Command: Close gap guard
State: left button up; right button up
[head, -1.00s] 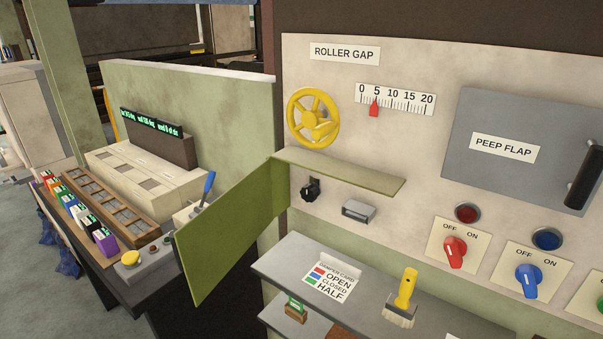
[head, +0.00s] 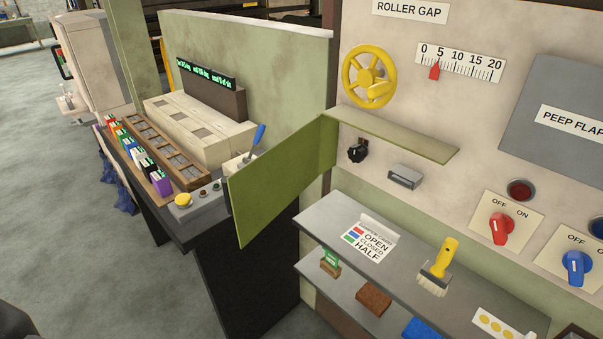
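The gap guard looks to be the olive-green flap (head: 281,183) in the head view. It stands swung out to the left of the roller gap panel, its right edge by the panel's left edge. An olive ledge (head: 395,133) juts out above a black knob (head: 357,151) and a grey box-shaped catch (head: 405,176) on the panel. The flap is away from both, so it stands open. Neither of my grippers shows in the head view.
A yellow handwheel (head: 369,76) and a scale with a red pointer (head: 434,72) sit above. A grey shelf (head: 330,222) below holds a card and a yellow brush (head: 438,267). A console (head: 205,206) with a blue-handled lever stands behind the flap.

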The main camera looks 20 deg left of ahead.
aim_at(258, 192)
jog(key=j+z, duration=1)
jog(key=j, duration=0.7)
jog(key=k+j, duration=0.1)
jog(key=j, duration=0.6)
jog(key=k+u, duration=0.05)
jog(key=k, duration=0.05)
